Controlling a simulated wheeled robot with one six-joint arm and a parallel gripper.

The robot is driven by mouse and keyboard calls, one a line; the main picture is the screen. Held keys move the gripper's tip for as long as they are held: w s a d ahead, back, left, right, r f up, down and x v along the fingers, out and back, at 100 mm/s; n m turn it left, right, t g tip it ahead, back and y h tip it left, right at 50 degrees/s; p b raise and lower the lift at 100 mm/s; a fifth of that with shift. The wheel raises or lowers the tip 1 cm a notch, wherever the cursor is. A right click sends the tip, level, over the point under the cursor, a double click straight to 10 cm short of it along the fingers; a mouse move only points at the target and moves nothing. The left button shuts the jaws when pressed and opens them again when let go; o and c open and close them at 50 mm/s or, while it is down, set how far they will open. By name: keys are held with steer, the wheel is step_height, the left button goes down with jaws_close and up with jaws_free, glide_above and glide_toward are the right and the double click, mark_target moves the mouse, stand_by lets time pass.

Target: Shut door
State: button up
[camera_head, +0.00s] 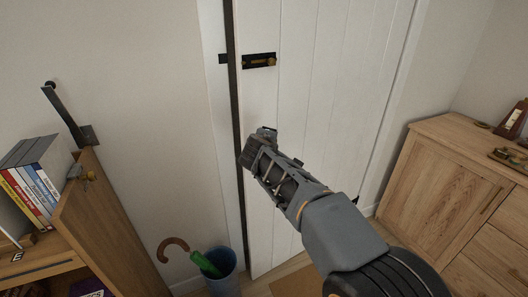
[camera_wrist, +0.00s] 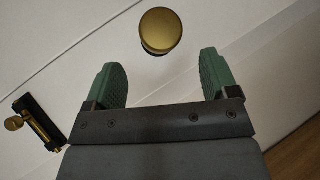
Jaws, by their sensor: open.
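The white planked door (camera_head: 310,70) stands in the middle of the head view. A dark strip runs down its left edge beside the white frame, so it looks slightly ajar. A black and brass bolt (camera_head: 259,61) is fixed near that edge and also shows in the wrist view (camera_wrist: 35,122). A round brass knob (camera_wrist: 160,30) is on the door; in the head view my gripper seems to hide it. My gripper (camera_head: 257,146) is close to the door below the bolt. In the wrist view its green fingers (camera_wrist: 163,76) are apart and empty, with the knob beyond the gap between them.
A wooden bookshelf (camera_head: 105,220) with books is at the lower left. A wooden cabinet (camera_head: 440,185) stands at the right, beside the door.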

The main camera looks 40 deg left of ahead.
steer(key=shift+b+v, duration=0.4)
steer(key=shift+v, duration=2.45)
steer(key=shift+w, duration=0.1)
steer(key=shift+c, duration=0.4)
